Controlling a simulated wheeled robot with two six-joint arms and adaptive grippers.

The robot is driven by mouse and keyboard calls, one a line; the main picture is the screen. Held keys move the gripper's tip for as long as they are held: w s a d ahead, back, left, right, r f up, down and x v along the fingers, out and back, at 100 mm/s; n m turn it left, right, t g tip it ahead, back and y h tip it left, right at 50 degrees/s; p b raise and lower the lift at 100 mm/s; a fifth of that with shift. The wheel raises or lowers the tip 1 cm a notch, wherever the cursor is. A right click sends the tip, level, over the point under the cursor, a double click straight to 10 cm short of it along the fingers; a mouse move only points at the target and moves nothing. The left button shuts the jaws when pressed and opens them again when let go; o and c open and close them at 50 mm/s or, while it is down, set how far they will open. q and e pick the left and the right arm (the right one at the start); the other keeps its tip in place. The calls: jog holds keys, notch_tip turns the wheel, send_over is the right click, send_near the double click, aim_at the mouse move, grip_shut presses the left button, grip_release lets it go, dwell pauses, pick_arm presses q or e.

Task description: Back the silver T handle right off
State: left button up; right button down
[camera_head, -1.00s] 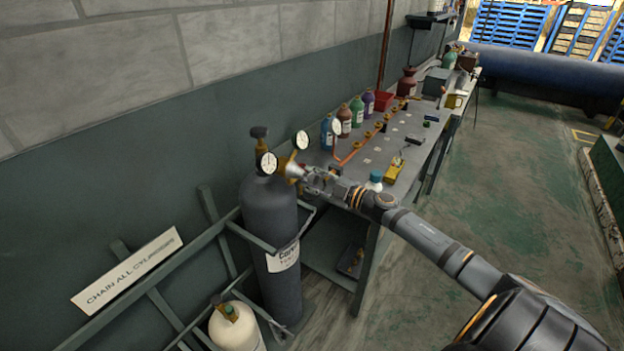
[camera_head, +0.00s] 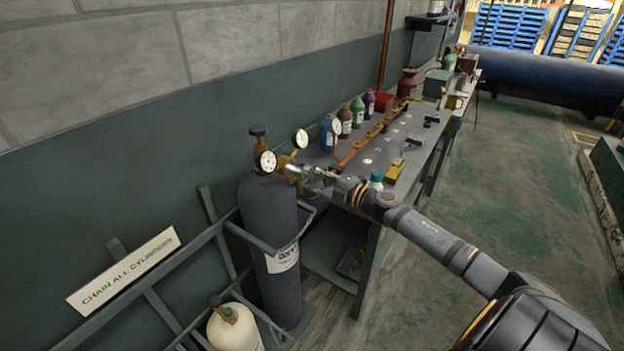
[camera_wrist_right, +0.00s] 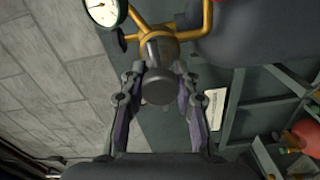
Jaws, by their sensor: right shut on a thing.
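The silver T handle (camera_wrist_right: 158,87) sticks out of the brass regulator body (camera_wrist_right: 152,45) in the right wrist view, with its round grey end facing the camera. My right gripper (camera_wrist_right: 160,79) has one finger on each side of it and is shut on it. In the head view my right gripper (camera_head: 302,173) reaches the regulator (camera_head: 285,163) on top of the dark grey cylinder (camera_head: 270,225) and mostly hides the handle. A white-faced gauge (camera_head: 266,161) sits on the regulator. My left gripper is not in view.
A workbench (camera_head: 390,150) with bottles and a copper pipe (camera_head: 360,146) runs back along the wall. A green rack rail (camera_head: 180,285) and a cream cylinder (camera_head: 235,328) stand in front. The floor at the right is clear.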

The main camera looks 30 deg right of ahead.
jog(key=shift+f, duration=0.1)
dwell(0.4)
jog(key=c, duration=1)
grip_release()
